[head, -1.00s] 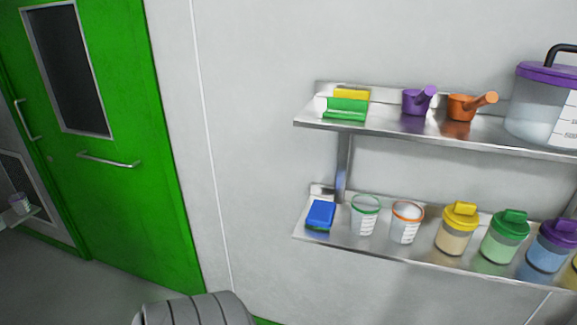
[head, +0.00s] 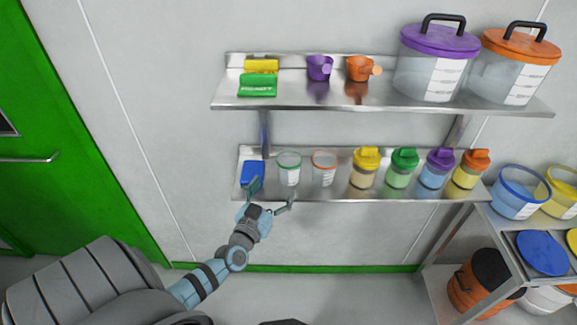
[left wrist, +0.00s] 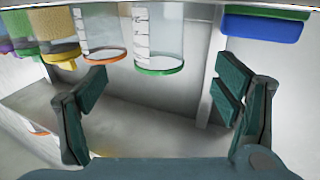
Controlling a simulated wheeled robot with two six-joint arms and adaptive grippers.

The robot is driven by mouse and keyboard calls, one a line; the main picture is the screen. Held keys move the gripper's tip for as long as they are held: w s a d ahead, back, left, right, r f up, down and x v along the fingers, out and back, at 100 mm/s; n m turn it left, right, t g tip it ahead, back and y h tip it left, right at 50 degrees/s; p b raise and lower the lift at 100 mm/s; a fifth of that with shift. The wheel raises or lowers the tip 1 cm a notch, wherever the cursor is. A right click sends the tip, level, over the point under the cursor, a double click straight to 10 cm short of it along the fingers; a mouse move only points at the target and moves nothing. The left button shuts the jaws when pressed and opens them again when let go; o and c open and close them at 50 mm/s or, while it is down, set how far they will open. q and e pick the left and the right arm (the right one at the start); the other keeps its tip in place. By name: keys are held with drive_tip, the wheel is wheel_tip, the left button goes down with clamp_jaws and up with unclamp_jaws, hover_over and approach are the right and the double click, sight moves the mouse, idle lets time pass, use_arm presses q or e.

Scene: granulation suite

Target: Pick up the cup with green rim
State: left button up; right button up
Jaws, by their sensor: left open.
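The clear cup with green rim (head: 289,170) stands upright on the lower shelf, between a blue block and a cup with orange rim (head: 324,170). In the left wrist view, which is upside down, the green-rimmed cup (left wrist: 158,42) shows ahead of the fingers, and the orange-rimmed cup (left wrist: 103,32) is to its left. My left gripper (head: 272,194) is open and empty at the shelf's front edge, in front of the green-rimmed cup and a little left of it. Its spread fingers also show in the left wrist view (left wrist: 162,82), apart from the cup. My right gripper is out of view.
The blue block (head: 252,173) is close to the left finger. Several lidded jars stand right of the cups. The upper shelf (head: 300,97) holds scoops, boxes and large lidded tubs. A rack with buckets (head: 517,195) stands at the right.

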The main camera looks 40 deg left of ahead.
sight(284, 175)
use_arm(q)
drive_tip(key=x, duration=0.2)
drive_tip(key=f+b+x, duration=0.1)
drive_tip(key=x, duration=0.2)
drive_tip(key=shift+w, duration=0.15)
drive_tip(key=b+x, duration=0.2)
drive_tip(key=x, duration=0.2)
drive_tip(key=shift+w+a+r+b, duration=0.1)
drive_tip(key=shift+w+r+b, duration=0.05)
drive_tip(key=shift+w+b, duration=0.2)
drive_tip(key=shift+w, duration=0.4)
drive_tip(key=shift+w+a, duration=0.1)
drive_tip(key=shift+r, duration=0.1)
drive_tip(key=c, duration=1.2)
